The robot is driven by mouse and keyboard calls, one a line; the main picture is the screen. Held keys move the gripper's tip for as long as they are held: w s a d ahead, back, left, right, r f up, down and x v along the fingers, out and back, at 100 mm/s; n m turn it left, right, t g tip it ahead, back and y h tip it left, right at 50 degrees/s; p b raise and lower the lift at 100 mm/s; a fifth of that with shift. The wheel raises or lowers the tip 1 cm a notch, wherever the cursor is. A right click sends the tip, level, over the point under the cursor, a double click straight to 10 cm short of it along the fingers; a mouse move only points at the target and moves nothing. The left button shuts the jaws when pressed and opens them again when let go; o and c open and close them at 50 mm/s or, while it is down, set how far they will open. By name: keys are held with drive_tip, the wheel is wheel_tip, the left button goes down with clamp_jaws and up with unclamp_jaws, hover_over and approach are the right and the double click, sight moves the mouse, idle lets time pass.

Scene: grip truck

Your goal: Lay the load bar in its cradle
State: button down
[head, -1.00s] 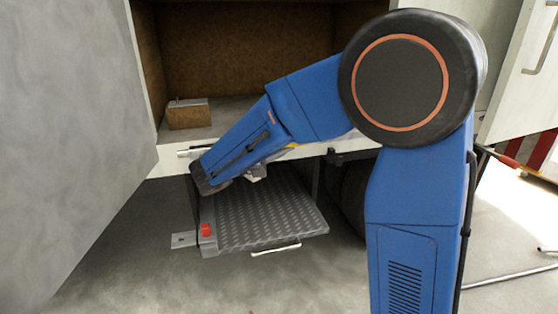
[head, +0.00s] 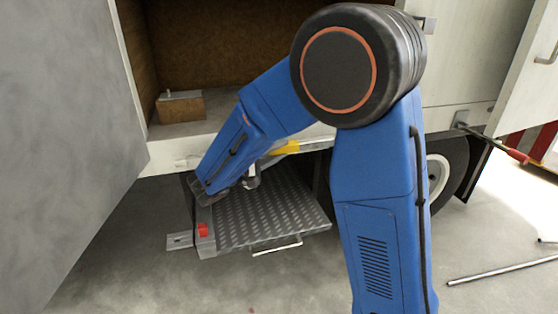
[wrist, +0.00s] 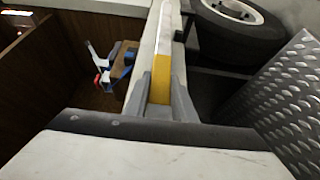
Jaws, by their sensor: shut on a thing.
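The load bar is a pale metal bar with a yellow section (wrist: 161,78). In the wrist view it runs away from me between the two fingers of my gripper (wrist: 162,98), which is shut on the yellow part. In the head view the bar (head: 287,148) shows beside my blue forearm, in front of the truck's sill and above the step. Its left part is hidden by my arm. My gripper is mostly hidden behind the forearm there. I cannot make out the cradle for certain.
A wooden block (head: 181,106) with a metal piece sits in the open truck compartment. A treadplate step (head: 265,212) with a red part (head: 203,229) lies below. A grey door (head: 65,130) stands at left. A red-handled rod (head: 505,150) and a wheel (head: 438,180) are at right.

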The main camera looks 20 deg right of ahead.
drive_tip(key=shift+f, duration=1.7)
drive_tip(key=shift+f, duration=0.1)
drive_tip(key=c, duration=1.5)
unclamp_jaws()
drive_tip(key=shift+f, duration=0.1)
